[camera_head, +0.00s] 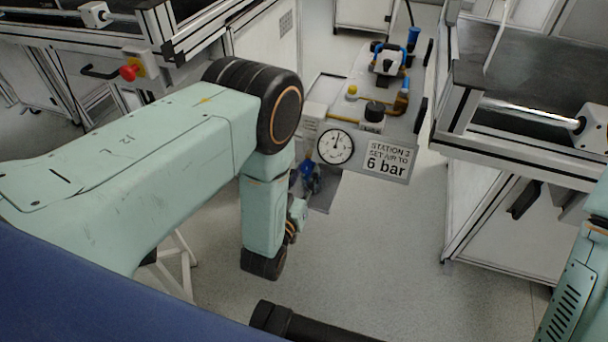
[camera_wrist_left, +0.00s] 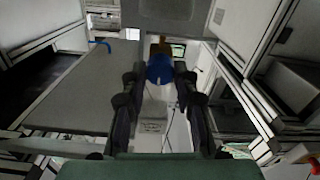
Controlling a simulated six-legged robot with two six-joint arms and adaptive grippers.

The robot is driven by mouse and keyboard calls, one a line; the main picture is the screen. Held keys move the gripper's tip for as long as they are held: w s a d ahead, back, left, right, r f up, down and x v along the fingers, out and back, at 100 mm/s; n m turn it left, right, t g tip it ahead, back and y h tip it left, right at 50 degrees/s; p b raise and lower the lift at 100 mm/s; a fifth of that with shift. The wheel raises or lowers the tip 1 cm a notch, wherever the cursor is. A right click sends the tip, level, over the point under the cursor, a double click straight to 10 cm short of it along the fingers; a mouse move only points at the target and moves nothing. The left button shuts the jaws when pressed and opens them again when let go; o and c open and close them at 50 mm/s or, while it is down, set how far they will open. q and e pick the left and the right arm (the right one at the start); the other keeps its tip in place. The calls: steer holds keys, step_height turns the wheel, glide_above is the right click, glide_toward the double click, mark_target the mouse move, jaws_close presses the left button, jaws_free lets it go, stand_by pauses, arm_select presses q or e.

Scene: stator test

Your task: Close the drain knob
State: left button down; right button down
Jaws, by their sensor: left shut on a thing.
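The blue drain knob (camera_wrist_left: 160,70) shows in the left wrist view as a round blue shape between my two black fingers, with a brass-coloured part just beyond it. My left gripper (camera_wrist_left: 157,78) is shut on it. In the head view the left gripper (camera_head: 312,182) is small and dark, below the pressure gauge and partly hidden by my left forearm. Blue shows beside it there, but I cannot tell knob from fitting. How far the knob is turned cannot be told. My right gripper is not in view.
The station panel carries a round gauge (camera_head: 335,147) and a sign (camera_head: 388,159) reading "STATION 2 SET AIR TO 6 bar". A black knob (camera_head: 374,112) and a yellow cap (camera_head: 352,91) sit on top. Workbenches stand left and right (camera_head: 520,95). The floor (camera_head: 400,235) between is clear.

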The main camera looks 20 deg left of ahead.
arm_select(q)
steer(key=shift+m, duration=0.3)
steer(key=m, duration=0.3)
steer(key=shift+m+p, duration=0.3)
steer(key=shift+p, duration=0.1)
steer(key=m, duration=0.4)
steer(key=shift+m, duration=0.3)
steer(key=m, duration=0.4)
steer(key=shift+m+p, duration=0.3)
steer(key=shift+m, duration=1.9)
steer(key=c, duration=1)
jaws_free()
